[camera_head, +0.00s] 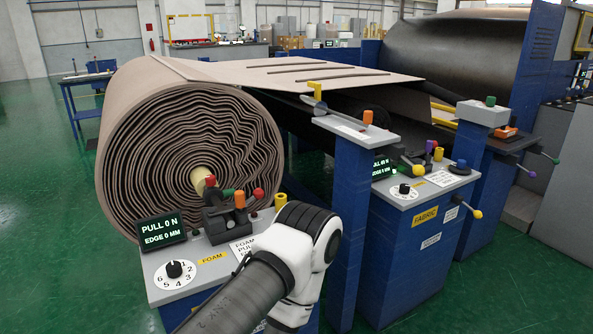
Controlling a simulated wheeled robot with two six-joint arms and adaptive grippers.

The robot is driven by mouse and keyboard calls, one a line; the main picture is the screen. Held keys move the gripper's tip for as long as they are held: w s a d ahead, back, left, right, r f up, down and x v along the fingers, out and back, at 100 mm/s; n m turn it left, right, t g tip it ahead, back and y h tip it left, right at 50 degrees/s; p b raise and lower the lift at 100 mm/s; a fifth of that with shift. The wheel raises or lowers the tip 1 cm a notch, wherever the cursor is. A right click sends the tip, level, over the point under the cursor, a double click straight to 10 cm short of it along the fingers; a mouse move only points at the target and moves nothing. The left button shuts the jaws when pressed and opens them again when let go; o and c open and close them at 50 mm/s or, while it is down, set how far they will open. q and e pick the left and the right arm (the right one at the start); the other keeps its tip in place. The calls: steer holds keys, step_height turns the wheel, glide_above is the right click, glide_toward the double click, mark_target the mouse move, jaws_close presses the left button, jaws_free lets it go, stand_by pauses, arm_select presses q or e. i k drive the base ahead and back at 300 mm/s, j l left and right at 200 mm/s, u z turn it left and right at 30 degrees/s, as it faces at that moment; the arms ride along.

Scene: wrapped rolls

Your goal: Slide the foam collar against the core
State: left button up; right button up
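A large brown wrapped roll (190,160) stands at left, its spiral end facing me. A pale yellow core end (202,181) shows near its middle, partly behind control levers. I cannot make out a separate foam collar, or tell whether the pale piece is core or collar. One of my arms rises from the bottom centre, its white joint in front of the console labelled FOAM (212,258). Neither gripper can be seen; the arm may hide one.
The FOAM console has a display (161,231) reading PULL 0 N, EDGE 0 MM, a dial (174,269) and coloured-knob levers (238,200). A blue post (350,220) and the FABRIC console (415,240) stand right. Green floor (50,240) is clear at left.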

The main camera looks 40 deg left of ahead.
mark_target(209, 191)
steer(key=i+u, duration=0.2)
steer(key=u, duration=0.25)
steer(key=i+l+u, duration=0.1)
steer(key=u, duration=0.3)
steer(key=i+l+u, duration=0.2)
steer(key=u, duration=0.25)
steer(key=i+l+u, duration=0.2)
steer(key=u, duration=0.2)
steer(key=i+l+u, duration=0.15)
steer(key=l+u, duration=0.15)
steer(key=u, duration=0.15)
steer(key=l+u, duration=0.3)
steer(key=u, duration=0.15)
steer(key=i, duration=0.05)
